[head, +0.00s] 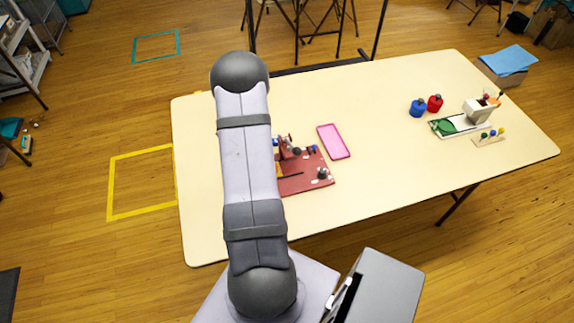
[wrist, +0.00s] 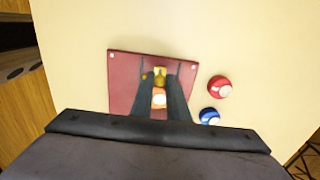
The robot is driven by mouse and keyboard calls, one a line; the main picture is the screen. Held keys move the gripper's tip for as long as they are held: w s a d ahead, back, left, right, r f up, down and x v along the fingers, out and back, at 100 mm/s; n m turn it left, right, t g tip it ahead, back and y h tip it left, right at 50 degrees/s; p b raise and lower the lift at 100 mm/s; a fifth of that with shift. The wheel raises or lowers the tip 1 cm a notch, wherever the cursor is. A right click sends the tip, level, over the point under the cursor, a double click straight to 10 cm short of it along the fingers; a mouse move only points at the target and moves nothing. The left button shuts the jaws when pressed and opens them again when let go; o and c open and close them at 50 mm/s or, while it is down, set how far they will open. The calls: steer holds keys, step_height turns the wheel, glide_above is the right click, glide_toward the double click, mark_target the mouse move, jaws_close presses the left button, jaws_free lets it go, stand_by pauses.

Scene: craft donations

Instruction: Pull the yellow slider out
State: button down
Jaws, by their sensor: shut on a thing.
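In the wrist view a dark red board (wrist: 122,85) lies on the cream table, with pale round dots at its far corners. The yellow slider (wrist: 160,71) shows as a small yellow piece between the fingertips of my gripper (wrist: 161,66), over the board. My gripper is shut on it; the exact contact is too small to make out. An orange piece with a white spot (wrist: 158,97) sits nearer the palm, between the fingers. In the head view a red board (head: 313,184) with several small parts lies right of my arm, partly hidden by it. My gripper cannot be made out there.
A red round thing (wrist: 220,87) and a blue one (wrist: 209,116) are right of the board. A pink tray (head: 333,141) lies near the board. Blue (head: 417,108) and red (head: 435,103) bottles stand farther right, near a green-topped board (head: 441,128). The table's right front is clear.

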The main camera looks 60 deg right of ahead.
steer(key=shift+w+a, duration=1.05)
steer(key=c, duration=1.8)
jaws_free()
steer(key=shift+r, duration=0.1)
step_height(320, 180, up, 7)
steer(key=p, duration=0.6)
steer(key=shift+r, duration=0.2)
